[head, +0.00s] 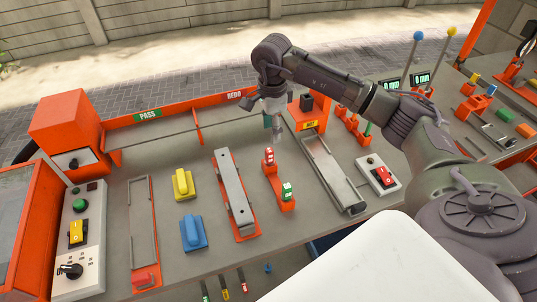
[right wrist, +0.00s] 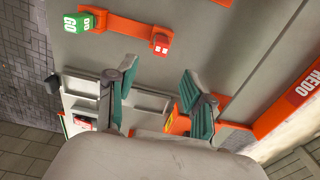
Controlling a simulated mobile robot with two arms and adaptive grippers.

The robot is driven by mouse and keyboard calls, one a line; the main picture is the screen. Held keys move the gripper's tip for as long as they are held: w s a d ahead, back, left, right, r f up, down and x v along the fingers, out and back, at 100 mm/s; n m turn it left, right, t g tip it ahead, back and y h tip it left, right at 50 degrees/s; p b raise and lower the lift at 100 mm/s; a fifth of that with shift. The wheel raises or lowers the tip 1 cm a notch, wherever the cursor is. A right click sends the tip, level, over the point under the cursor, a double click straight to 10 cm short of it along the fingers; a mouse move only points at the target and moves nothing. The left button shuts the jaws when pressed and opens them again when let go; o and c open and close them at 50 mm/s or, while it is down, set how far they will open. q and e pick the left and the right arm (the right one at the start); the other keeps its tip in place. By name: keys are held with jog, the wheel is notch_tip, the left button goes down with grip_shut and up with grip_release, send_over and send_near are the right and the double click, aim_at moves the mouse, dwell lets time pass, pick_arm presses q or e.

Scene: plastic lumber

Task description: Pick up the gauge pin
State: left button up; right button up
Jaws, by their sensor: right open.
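An orange go/no-go gauge piece (head: 276,176) lies on the grey bench, with a red block at its far end and a green block at its near end. In the right wrist view the same orange bar (right wrist: 125,25) shows near the top, its green block marked GO. I cannot tell for sure which part is the gauge pin. My right gripper (head: 274,128) is above the bench, just beyond the red block. Its teal-padded fingers (right wrist: 157,102) are spread, with nothing between them. My left gripper is not in view.
A grey channel tray (head: 333,172) lies right of the gauge and a grey bar on an orange base (head: 234,192) left of it. Yellow (head: 183,184) and blue (head: 193,232) blocks sit further left. A red-switch box (head: 379,175) stands at right.

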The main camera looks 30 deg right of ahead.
aim_at(269, 150)
notch_tip(269, 150, down, 3)
jog(key=shift+r, duration=0.1)
jog(key=shift+w+f, duration=0.2)
jog(key=shift+f, duration=0.15)
jog(key=f+p, duration=0.2)
jog(key=shift+s+a+f+p, duration=0.2)
jog(key=shift+a+p, duration=0.1)
jog(key=shift+a, duration=0.05)
notch_tip(269, 150, down, 2)
jog(key=shift+f+p, duration=0.15)
jog(key=shift+p, duration=0.15)
jog(key=shift+w+f, duration=0.1)
jog(key=shift+f, duration=0.3)
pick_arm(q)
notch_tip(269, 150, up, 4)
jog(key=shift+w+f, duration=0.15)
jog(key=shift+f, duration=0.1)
pick_arm(e)
grip_shut()
